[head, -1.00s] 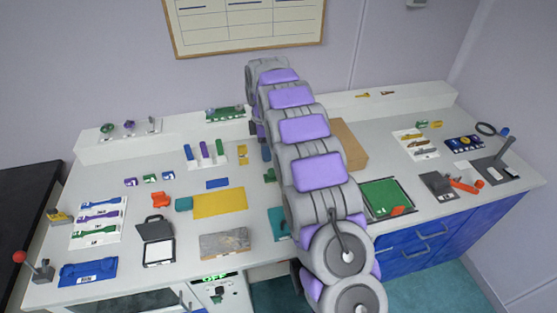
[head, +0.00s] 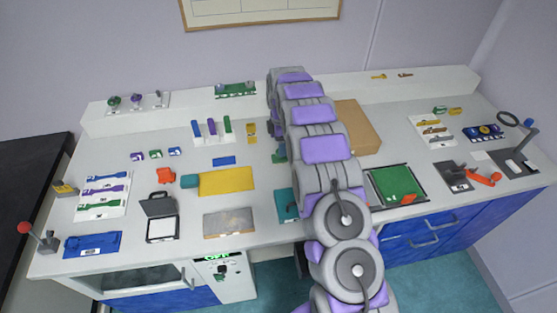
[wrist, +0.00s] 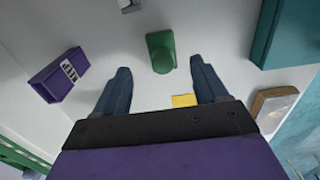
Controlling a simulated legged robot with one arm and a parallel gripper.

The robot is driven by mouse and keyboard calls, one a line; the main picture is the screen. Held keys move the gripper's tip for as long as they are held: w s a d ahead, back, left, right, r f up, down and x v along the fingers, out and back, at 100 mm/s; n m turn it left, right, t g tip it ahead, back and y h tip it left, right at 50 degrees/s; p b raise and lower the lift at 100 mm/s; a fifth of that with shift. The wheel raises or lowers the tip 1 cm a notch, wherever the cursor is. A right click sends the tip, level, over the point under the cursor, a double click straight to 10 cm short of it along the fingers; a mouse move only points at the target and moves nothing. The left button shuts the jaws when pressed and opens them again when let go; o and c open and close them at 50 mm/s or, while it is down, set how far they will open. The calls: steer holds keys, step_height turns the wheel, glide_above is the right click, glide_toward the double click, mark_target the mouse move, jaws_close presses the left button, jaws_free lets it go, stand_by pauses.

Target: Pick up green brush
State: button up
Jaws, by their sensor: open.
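In the wrist view, a small dark green object (wrist: 160,50), which I take for the green brush, stands on the light surface ahead of my gripper (wrist: 160,68). My gripper is open and empty, with one dark blue finger on each side of the green object in the picture. I cannot tell the distance, and no contact shows. In the head view, a green thing (head: 279,156) shows partly beside my arm; I cannot tell if it is the same one. My gripper is hidden there by the arm.
In the wrist view, a purple labelled block (wrist: 58,75) lies left, a teal block (wrist: 288,35) right, and a yellow piece (wrist: 184,100) near the right finger. In the head view, a cardboard box (head: 358,127) stands right of my arm and a yellow mat (head: 226,181) lies left.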

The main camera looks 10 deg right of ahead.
steer(key=shift+d+f, duration=0.35)
steer(key=shift+f, duration=0.6)
steer(key=f, duration=0.1)
steer(key=a+f+b, duration=0.1)
steer(key=f, duration=0.2)
steer(key=shift+a+b, duration=0.3)
steer(key=shift+a, duration=0.05)
steer(key=shift+s+d, duration=0.1)
steer(key=shift+d, duration=0.3)
steer(key=shift+c, duration=0.3)
steer(key=shift+d, duration=0.15)
steer(key=shift+c, duration=0.8)
steer(key=shift+a, duration=0.35)
steer(key=c, duration=1)
steer(key=shift+o, duration=0.2)
steer(key=shift+d, duration=0.1)
